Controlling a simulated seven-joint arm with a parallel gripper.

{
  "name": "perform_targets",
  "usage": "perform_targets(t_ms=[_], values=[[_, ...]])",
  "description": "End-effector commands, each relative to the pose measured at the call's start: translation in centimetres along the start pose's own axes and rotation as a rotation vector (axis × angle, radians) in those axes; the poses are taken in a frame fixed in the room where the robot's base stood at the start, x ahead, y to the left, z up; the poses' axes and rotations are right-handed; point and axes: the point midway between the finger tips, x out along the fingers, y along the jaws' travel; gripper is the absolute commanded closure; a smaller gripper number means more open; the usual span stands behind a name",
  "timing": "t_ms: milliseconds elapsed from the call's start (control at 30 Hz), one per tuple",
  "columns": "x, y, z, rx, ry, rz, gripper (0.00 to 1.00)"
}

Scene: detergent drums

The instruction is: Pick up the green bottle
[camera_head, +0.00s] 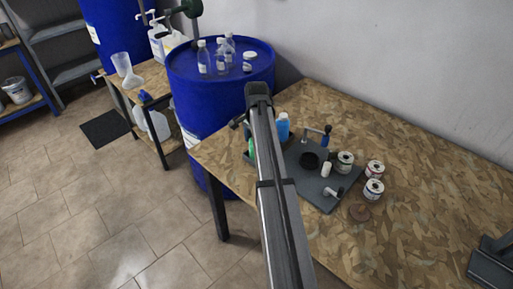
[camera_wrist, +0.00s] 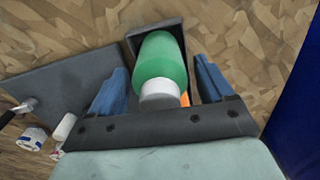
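The green bottle (camera_wrist: 162,56) with a white cap (camera_wrist: 158,93) shows at the middle of the wrist view, in or over a small grey open box (camera_wrist: 177,24). My gripper (camera_wrist: 161,66) is open, with one blue finger on each side of the bottle and a visible gap on both sides. In the head view only a sliver of the green bottle (camera_head: 251,149) shows to the left of my arm, which hides the rest. My fingers are hidden in the head view. Something orange (camera_wrist: 185,98) shows beside the cap.
A blue bottle (camera_head: 283,128) stands just right of my arm. A dark mat (camera_head: 317,190) bears small items, with several cans (camera_head: 374,189) at its right. A blue drum (camera_head: 222,90) bearing clear bottles stands behind the table. The table's right side is mostly free.

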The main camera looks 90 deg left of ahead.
Motion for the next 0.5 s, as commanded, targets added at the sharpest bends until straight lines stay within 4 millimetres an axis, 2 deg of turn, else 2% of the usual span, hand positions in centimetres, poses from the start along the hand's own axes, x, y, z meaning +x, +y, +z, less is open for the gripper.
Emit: perform_targets(t_ms=[67,500], values=[[-0.01,0.00,0.00,0.000,0.000,0.000,0.27],[-0.03,0.00,0.00,0.000,0.000,0.000,0.69]])
